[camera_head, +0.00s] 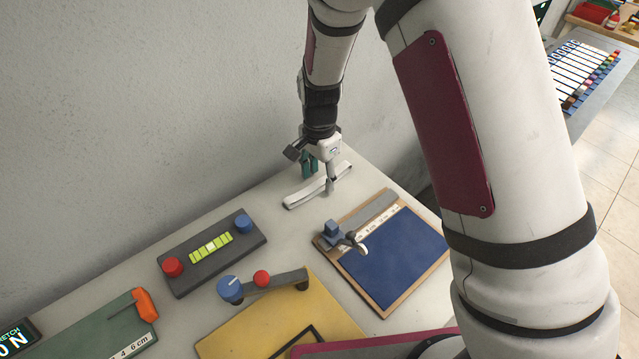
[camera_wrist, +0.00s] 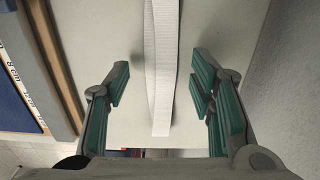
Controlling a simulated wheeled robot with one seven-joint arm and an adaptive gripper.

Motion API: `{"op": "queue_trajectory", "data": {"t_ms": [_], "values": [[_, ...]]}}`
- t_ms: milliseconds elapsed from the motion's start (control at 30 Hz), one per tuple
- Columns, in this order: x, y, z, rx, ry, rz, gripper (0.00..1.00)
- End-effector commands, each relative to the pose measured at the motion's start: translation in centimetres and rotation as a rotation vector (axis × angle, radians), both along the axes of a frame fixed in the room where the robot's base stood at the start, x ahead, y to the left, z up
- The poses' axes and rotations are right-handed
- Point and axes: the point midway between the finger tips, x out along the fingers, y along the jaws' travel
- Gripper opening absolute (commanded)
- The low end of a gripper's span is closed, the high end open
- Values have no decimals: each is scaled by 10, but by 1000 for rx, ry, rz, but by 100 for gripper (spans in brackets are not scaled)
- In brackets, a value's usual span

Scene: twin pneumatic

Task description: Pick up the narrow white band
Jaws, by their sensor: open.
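The narrow white band (camera_head: 303,193) lies on the pale table by the wall in the head view. In the wrist view the band (camera_wrist: 161,70) runs as a long ribbed strip from the top edge down between the fingers. My gripper (camera_head: 320,187) is over the band in the head view. In the wrist view my gripper (camera_wrist: 158,82) is open, with its green-padded fingers on either side of the band and a clear gap to each. Nothing is held. The gripper hides part of the band in the head view.
A blue board with a wooden frame and ruler (camera_head: 394,264) lies to the right of the band. A dark block with red and blue knobs (camera_head: 187,281), a yellow board (camera_head: 241,335) and a green board (camera_head: 100,330) lie nearer. The wall (camera_head: 140,110) rises close behind.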

Motion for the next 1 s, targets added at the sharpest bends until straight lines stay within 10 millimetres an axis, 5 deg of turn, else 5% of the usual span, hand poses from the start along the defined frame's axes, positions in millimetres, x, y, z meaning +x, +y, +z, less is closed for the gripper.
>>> {"op": "queue_trajectory", "data": {"t_ms": [367, 600, 1000], "values": [[0, 1, -12, 1, -1, 1, 50], [0, 1, -12, 1, -1, 1, 0], [2, 1, 0, 1, -4, 1, 0]]}}
